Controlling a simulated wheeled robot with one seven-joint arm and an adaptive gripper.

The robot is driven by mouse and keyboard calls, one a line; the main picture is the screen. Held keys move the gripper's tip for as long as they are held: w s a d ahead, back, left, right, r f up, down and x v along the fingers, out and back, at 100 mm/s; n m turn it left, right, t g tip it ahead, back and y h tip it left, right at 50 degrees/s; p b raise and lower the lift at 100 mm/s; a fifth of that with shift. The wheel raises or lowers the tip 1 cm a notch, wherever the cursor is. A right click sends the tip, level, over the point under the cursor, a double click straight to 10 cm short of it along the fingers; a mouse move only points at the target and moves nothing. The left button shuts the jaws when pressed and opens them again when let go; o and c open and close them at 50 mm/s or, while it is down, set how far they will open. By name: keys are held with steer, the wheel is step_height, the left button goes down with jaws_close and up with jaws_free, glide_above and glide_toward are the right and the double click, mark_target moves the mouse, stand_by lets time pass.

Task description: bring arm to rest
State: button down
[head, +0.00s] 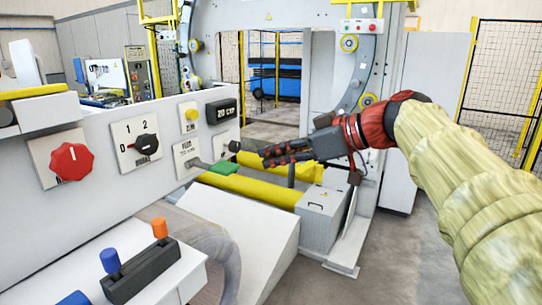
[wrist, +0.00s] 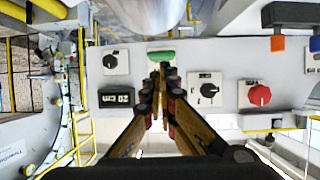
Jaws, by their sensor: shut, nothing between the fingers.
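My gripper (head: 264,156) is at the middle of the head view, at the end of my arm in its yellowish sleeve, which comes in from the right. Its fingers are shut and empty. They point left toward the grey control panel (head: 90,205). In the wrist view my gripper (wrist: 163,68) points at a green-handled lever (wrist: 161,57) on the panel. In the head view the green handle (head: 219,170) lies left of and a little below the fingertips. Whether the fingertips touch it I cannot tell.
The panel carries a red knob (head: 71,164), a black rotary switch (head: 146,144) and a yellow button (head: 191,114). Blue and orange joysticks (head: 160,228) stand at lower left. A large ring machine (head: 355,75) stands behind my gripper. Yellow rollers (head: 255,190) lie below. Open floor shows at lower right.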

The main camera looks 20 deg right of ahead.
stand_by(0.5)
steer(key=s+d+f+m+g+h, duration=0.1)
steer(key=s+d+f+m+h, duration=0.1)
steer(key=f+m, duration=0.45)
steer(key=s+d+f+m+g+h, duration=0.2)
steer(key=s+f+m, duration=0.1)
steer(key=f, duration=0.6)
steer(key=s+a+f+n+g+h, duration=0.1)
steer(key=s+a+f, duration=0.3)
steer(key=s+f, duration=0.3)
steer(key=s+a+f+n+g+h, duration=0.1)
steer(key=s+a+f+h, duration=0.1)
steer(key=s+a+f, duration=0.3)
steer(key=s+f, duration=0.3)
steer(key=s, duration=0.1)
steer(key=shift+s+a+h, duration=0.15)
steer(key=shift+a+h, duration=0.1)
steer(key=shift+h, duration=0.05)
steer(key=shift+f, duration=0.1)
